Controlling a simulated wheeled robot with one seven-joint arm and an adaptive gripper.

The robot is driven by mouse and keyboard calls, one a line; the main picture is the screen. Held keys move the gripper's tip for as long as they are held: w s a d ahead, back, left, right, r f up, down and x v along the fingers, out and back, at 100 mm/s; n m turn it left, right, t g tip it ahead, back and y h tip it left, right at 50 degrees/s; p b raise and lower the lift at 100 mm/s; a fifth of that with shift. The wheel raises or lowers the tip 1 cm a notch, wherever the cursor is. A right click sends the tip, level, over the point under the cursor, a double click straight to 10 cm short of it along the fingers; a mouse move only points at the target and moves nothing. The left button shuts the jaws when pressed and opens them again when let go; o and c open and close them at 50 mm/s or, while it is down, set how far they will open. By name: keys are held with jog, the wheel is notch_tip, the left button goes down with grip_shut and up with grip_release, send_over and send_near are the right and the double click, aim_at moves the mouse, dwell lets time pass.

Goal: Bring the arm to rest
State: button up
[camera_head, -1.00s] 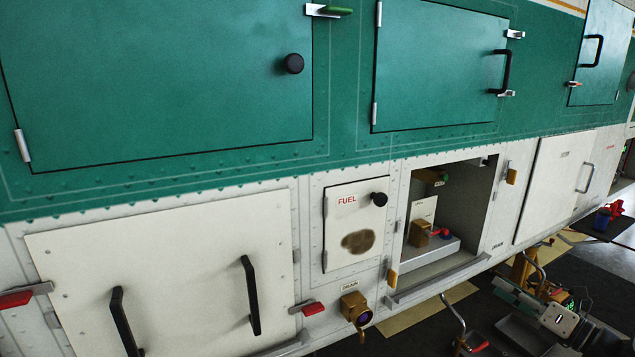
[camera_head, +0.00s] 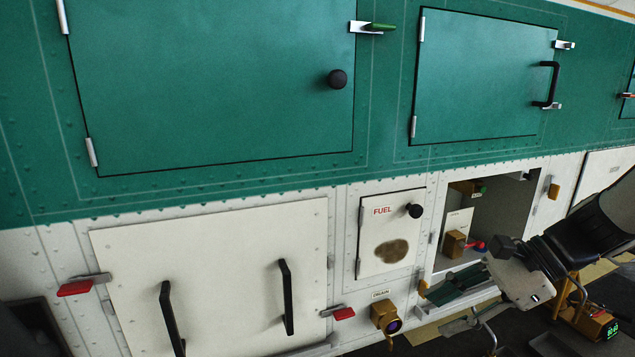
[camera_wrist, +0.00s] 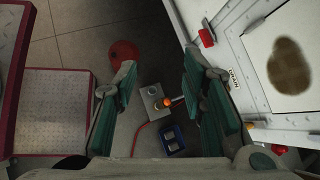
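My gripper (camera_head: 452,288) is at the lower right of the head view, in front of the white lower panels and just below an open compartment (camera_head: 500,215). Its fingers with green pads point left. In the wrist view my gripper (camera_wrist: 160,75) shows its two fingers wide apart with nothing between them. The floor shows through the gap. My dark forearm comes in from the right edge of the head view. I cannot tell the exact distance between the fingers and the panels.
A fuel door (camera_head: 390,232) and a brass drain valve (camera_head: 385,313) are left of the gripper. A white panel (camera_head: 220,270) has two black handles. In the wrist view, a red-edged step (camera_wrist: 60,110) is left; a grey control box (camera_wrist: 157,102) and blue box (camera_wrist: 172,138) lie below.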

jog(key=s+r+n+t+h+p, duration=0.1)
jog(key=s+r+n+h, duration=0.3)
jog(key=s+n, duration=0.4)
jog(key=s+a+r+n+t+h+p, duration=0.1)
jog(key=s+r+n+h, duration=0.3)
jog(key=s+n, duration=0.5)
jog(key=shift+s+h, duration=0.45)
jog(key=shift+h, duration=0.05)
jog(key=shift+a, duration=0.15)
jog(key=shift+c, duration=0.6)
